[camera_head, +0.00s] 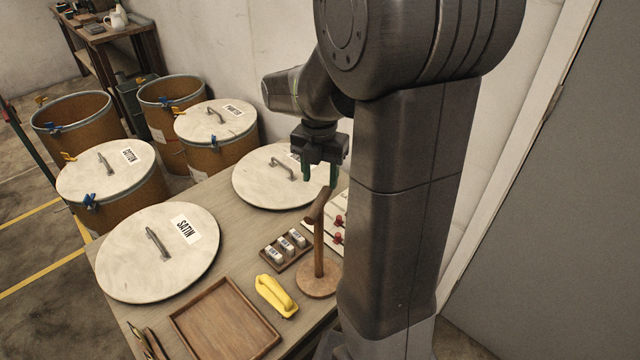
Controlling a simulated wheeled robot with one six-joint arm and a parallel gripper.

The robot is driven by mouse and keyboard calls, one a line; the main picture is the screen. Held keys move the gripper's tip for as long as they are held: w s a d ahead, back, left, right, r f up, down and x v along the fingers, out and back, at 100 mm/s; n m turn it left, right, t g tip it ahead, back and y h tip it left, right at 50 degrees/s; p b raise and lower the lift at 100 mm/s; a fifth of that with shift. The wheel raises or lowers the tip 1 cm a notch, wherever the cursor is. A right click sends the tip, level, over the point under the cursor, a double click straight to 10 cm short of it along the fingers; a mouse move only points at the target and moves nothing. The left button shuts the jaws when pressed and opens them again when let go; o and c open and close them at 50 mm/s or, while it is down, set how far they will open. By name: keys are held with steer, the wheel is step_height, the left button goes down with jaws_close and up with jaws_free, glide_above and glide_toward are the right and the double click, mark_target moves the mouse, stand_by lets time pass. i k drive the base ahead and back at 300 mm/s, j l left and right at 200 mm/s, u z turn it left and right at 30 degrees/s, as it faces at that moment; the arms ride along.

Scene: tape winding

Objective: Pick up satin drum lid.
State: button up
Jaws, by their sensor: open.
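The satin drum lid (130,262) is a large round pale disc with a dark bar handle (158,242) and a white label reading SATIN. It lies flat at the left end of the wooden table (112,318). My gripper (319,174) has green fingers pointing down, open and empty. It is above the back right of the table, well to the right of the satin lid and apart from it. Another round lid (258,190) with a handle lies on the table close to my gripper, its label partly hidden behind the gripper.
A wooden stand (318,262), a small rack of spools (284,250), a yellow tape dispenser (276,295) and a wooden tray (224,322) stand right of the satin lid. Drums labelled COTTON (118,198) and another lidded drum (216,150) stand behind, with two open drums (75,128).

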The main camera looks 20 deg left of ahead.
mark_target(159, 251)
steer(key=u, duration=2.35)
